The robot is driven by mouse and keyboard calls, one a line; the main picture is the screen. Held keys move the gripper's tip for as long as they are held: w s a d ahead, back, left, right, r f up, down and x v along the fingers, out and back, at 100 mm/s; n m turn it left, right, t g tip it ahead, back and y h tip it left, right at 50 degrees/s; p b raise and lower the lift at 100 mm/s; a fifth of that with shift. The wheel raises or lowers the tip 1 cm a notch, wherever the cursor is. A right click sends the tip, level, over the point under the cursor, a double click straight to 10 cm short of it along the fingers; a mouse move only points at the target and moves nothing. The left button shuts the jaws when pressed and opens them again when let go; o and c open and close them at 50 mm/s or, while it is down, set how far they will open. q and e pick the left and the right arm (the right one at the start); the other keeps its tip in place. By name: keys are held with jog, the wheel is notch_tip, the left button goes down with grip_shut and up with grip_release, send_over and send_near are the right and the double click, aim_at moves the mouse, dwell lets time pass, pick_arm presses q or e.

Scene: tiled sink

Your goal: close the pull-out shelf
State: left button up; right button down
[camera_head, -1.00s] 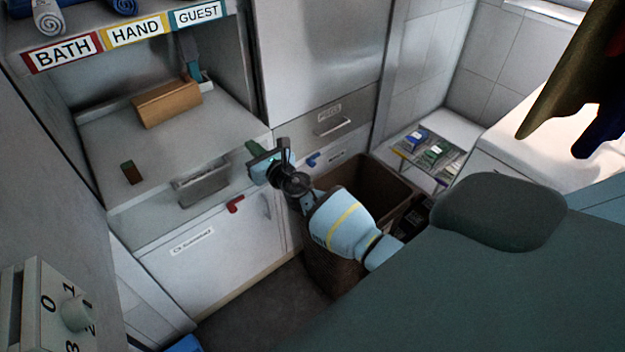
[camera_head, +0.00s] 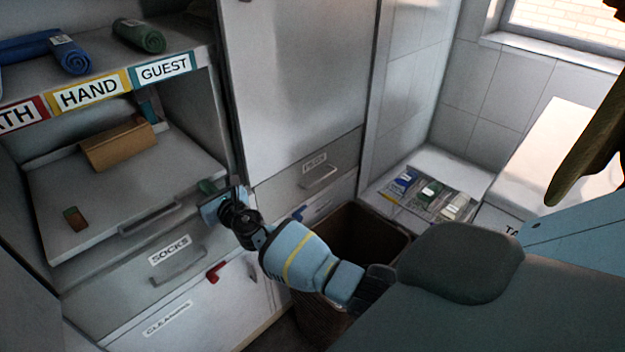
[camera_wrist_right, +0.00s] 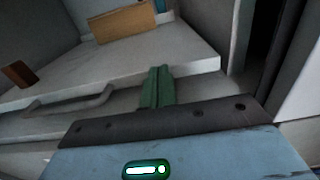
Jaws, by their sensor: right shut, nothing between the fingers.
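The pull-out shelf (camera_head: 115,190) is a pale board that sticks out of the open niche below the towel shelf, with a handle (camera_head: 150,218) on its front edge. It also shows in the right wrist view (camera_wrist_right: 135,62). A tan box (camera_head: 118,147) and a small brown-green block (camera_head: 75,219) lie on it. My right gripper (camera_head: 207,188) is shut and empty at the shelf's front right corner. Its green fingers (camera_wrist_right: 157,88) point at the front edge in the wrist view; I cannot tell whether they touch it. My left gripper is not in view.
Below the shelf are a drawer labelled SOCKS (camera_head: 170,250) and a cupboard labelled CLEANING (camera_head: 168,318) with a red latch. A tall cabinet door (camera_head: 300,80) rises beside the niche.

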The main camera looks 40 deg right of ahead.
jog(key=shift+w+r, duration=0.1)
jog(key=shift+w, duration=0.15)
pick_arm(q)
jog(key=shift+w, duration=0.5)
pick_arm(e)
jog(key=shift+r, duration=0.2)
